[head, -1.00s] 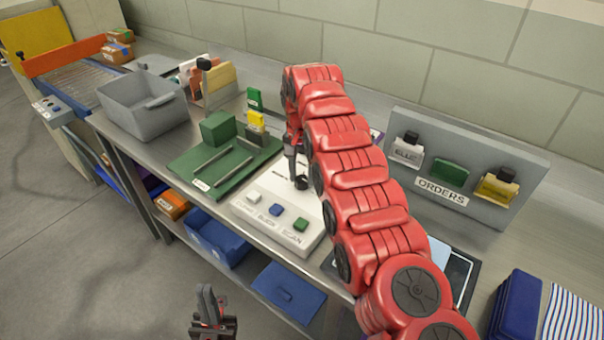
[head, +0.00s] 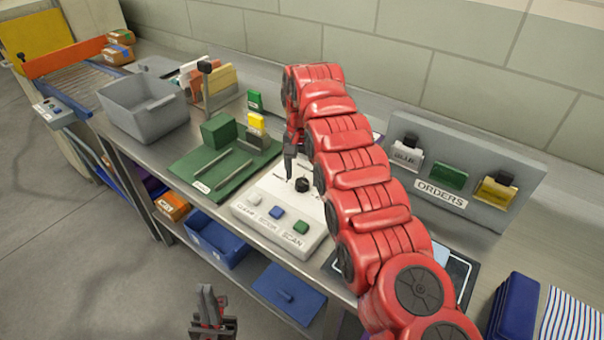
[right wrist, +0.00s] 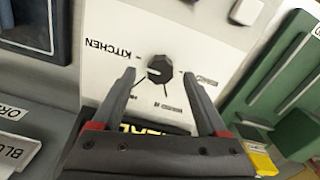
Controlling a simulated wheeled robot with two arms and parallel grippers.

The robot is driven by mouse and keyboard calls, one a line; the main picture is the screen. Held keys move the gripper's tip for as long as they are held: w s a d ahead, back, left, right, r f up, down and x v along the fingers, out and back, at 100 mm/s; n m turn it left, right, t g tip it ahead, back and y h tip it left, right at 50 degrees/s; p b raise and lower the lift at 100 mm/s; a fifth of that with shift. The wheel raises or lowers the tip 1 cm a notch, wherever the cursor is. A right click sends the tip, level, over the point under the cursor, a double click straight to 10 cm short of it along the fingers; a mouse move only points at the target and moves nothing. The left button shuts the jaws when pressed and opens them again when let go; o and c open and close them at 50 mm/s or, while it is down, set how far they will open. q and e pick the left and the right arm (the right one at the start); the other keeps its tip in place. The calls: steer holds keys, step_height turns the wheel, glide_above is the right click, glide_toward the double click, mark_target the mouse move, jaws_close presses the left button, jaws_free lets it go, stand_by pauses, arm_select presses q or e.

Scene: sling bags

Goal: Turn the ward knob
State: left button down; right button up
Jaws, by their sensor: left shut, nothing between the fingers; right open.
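The ward knob is a small black knob (head: 302,185) on a white panel (head: 262,212) on the steel bench. In the right wrist view the knob (right wrist: 160,68) has printed labels around it; one reads KITCHEN. My right gripper (head: 290,178) is beside the knob in the head view. In the right wrist view its two open fingers (right wrist: 161,78) point toward the knob, which appears between and just beyond the tips. I cannot tell whether they touch it. My left gripper (head: 210,305) is low at the front, away from the bench, shut and empty.
A green mat (head: 205,185) with rods and a green block (head: 219,129) lies left. A grey bin (head: 143,108) stands further left. A grey ORDERS board (head: 480,185) stands right, beyond my right arm.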

mark_target(302, 181)
step_height(302, 181, up, 16)
steer(key=p, duration=1.5)
steer(key=shift+r, duration=0.15)
